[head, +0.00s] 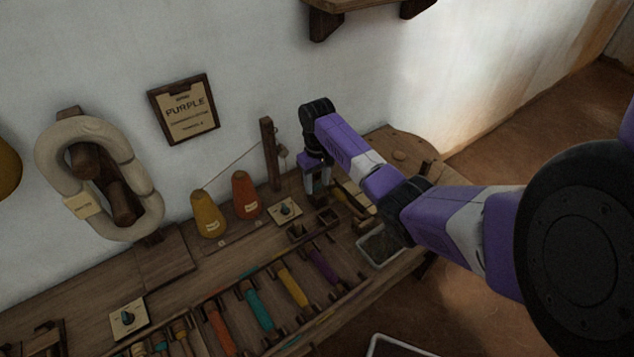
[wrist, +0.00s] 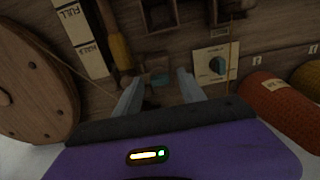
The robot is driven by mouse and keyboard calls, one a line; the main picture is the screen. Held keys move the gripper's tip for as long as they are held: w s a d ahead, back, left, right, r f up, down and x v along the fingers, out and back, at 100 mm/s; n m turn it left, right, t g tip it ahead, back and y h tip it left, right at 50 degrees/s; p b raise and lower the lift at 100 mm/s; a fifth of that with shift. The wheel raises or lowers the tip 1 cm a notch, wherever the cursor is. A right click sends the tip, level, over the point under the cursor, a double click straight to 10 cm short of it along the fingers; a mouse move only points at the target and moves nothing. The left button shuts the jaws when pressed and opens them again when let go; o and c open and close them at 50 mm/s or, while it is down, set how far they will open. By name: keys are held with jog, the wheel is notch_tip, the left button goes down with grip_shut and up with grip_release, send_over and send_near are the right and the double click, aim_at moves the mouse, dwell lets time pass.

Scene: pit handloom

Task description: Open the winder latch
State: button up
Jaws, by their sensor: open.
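My gripper (head: 318,188) is over the far right part of the loom bench, pointing down. In the wrist view its two fingers (wrist: 159,84) are apart with nothing clearly held between them. In the head view my arm hides much of the winder.
A dial panel (wrist: 217,65) is just right of the fingers. A red-orange cone (head: 245,195) and a yellow cone (head: 208,215) stand on the bench (head: 80,290) near a wooden post (head: 270,155). A FULL/HALF strip (wrist: 82,40) lies beside the spindle. A rack of coloured bobbins (head: 258,308) is in front.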

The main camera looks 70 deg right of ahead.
grip_shut()
jog(key=shift+r+n, duration=0.1)
jog(key=shift+n, duration=0.2)
jog(key=n+p, duration=0.2)
jog(key=n, duration=0.1)
jog(key=shift+n, duration=0.3)
jog(key=n+p, duration=0.2)
jog(key=n, duration=0.2)
jog(key=shift+n, duration=0.3)
jog(key=n+p, duration=0.1)
jog(key=n, duration=0.3)
jog(key=shift+n, duration=0.3)
jog(key=n+p, duration=0.1)
jog(key=n, duration=0.3)
jog(key=shift+n, duration=0.3)
